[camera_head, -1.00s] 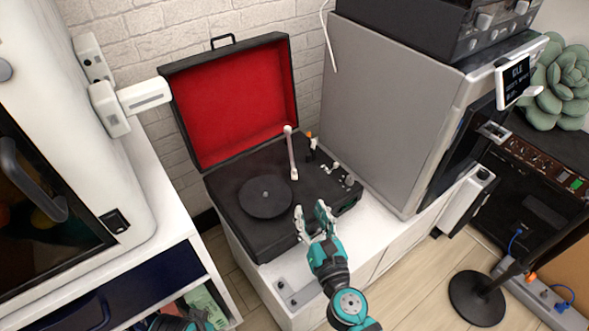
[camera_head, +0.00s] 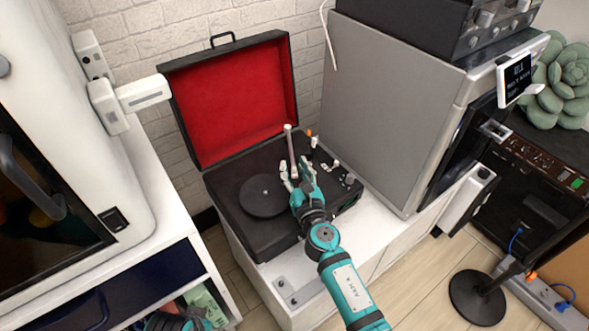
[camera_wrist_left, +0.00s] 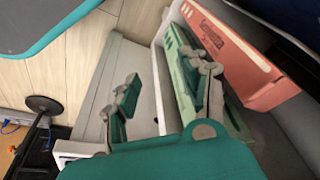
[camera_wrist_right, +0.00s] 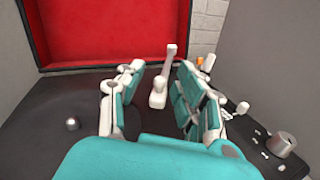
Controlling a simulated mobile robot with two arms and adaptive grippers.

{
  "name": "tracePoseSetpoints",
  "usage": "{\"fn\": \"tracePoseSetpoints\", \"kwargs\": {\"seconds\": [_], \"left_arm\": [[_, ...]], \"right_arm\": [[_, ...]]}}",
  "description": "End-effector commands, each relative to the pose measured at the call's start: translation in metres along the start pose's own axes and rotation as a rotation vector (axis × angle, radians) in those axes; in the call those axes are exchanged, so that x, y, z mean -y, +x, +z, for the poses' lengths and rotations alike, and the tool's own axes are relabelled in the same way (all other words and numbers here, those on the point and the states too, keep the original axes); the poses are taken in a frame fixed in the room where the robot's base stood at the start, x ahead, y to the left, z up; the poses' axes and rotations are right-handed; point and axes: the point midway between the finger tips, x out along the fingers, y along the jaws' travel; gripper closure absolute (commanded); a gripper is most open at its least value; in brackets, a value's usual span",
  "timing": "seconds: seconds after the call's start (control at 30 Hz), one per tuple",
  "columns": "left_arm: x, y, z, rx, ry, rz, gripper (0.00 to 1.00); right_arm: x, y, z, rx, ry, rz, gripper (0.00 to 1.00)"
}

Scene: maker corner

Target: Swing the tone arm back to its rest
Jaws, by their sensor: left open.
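The tone arm (camera_head: 291,149) is a pale rod on the black record player (camera_head: 236,232), right of the round dark platter (camera_head: 262,196). My right gripper (camera_head: 294,170) is over the deck at the tone arm's near end. In the right wrist view the tone arm's white head (camera_wrist_right: 158,93) shows between the two spread fingers, with gaps on both sides. No contact is visible. In the head view the fingers hide its near end. My left gripper (camera_wrist_left: 165,95) is open and empty near a drawer, low at the left of the head view.
The raised red-lined lid (camera_head: 235,100) stands behind the deck. Small knobs and an orange-tipped part (camera_head: 311,136) lie right of the tone arm. A large grey cabinet (camera_head: 385,110) stands close on the right. Green and salmon box-like things (camera_wrist_left: 230,45) are beside the left gripper.

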Motion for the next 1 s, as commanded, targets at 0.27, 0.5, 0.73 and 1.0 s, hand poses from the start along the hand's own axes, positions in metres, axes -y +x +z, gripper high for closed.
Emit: {"fn": "tracePoseSetpoints", "kwargs": {"seconds": [0.27,0.5,0.73,1.0], "left_arm": [[0.0001,0.0,-0.0001,0.0,0.0,0.0,0.54],[0.0,0.0,-0.0002,0.0,0.0,0.0,0.54],[0.0,0.0001,-0.0001,0.0,0.0,0.0,0.54],[-0.0002,0.0002,-0.0001,0.0,0.0,0.0,0.54]], "right_arm": [[-0.0001,-0.0003,0.0001,0.0,0.0,0.0,0.88],[-0.0002,-0.0005,0.0001,0.0,0.001,0.001,1.0],[-0.0009,-0.0005,-0.0001,0.0,0.002,0.002,1.0],[-0.0016,-0.0007,-0.0003,-0.001,0.005,0.008,1.0]]}}
